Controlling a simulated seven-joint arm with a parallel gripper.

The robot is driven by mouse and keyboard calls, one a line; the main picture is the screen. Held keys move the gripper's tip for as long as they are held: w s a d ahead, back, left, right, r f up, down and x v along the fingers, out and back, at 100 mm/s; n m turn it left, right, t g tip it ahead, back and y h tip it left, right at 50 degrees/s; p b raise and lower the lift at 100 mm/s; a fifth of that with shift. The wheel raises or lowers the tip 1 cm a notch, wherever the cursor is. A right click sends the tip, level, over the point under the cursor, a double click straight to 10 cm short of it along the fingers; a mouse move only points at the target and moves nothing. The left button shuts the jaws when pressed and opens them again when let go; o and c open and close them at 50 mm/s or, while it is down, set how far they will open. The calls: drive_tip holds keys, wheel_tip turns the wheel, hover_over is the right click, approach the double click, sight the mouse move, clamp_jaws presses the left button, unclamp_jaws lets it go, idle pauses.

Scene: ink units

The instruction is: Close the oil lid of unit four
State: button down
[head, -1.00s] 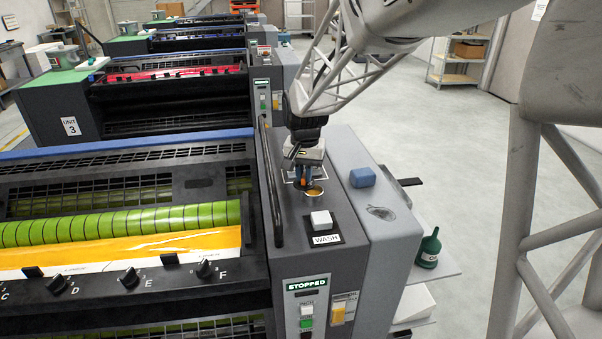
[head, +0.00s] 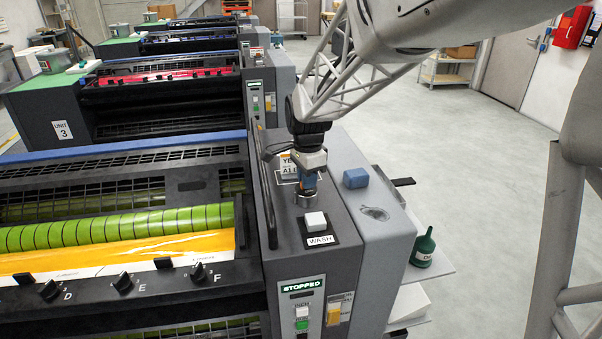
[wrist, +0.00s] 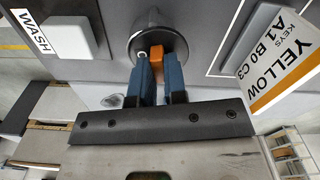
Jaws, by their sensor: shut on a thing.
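The oil cup (head: 304,202) of the near unit is a small metal cylinder on the dark side housing, behind the WASH button. My gripper (head: 309,183) stands directly over it, pointing down. In the wrist view my blue fingers (wrist: 158,75) are shut on an orange tab (wrist: 156,48). The tab is at the edge of a round dark lid (wrist: 150,20), which lies over the cup's place. No amber opening shows now. The fingers hide part of the lid, so I cannot tell whether it sits fully flat.
A white WASH button (head: 316,220) stands just in front of the cup. A YELLOW keys card (wrist: 283,55) is close beside the gripper. A blue block (head: 356,178) and a green oil bottle (head: 425,247) are to the right. A dark rail (head: 266,190) runs along the left.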

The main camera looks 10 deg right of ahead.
drive_tip(key=shift+s+m, duration=0.2)
drive_tip(key=shift+m, duration=0.5)
drive_tip(key=shift+s+m, duration=0.2)
drive_tip(key=shift+m, duration=0.5)
drive_tip(key=c, duration=1.2)
unclamp_jaws()
drive_tip(key=shift+o, duration=0.2)
drive_tip(key=shift+r, duration=0.2)
wheel_tip(320, 180, up, 8)
drive_tip(key=shift+f, duration=0.25)
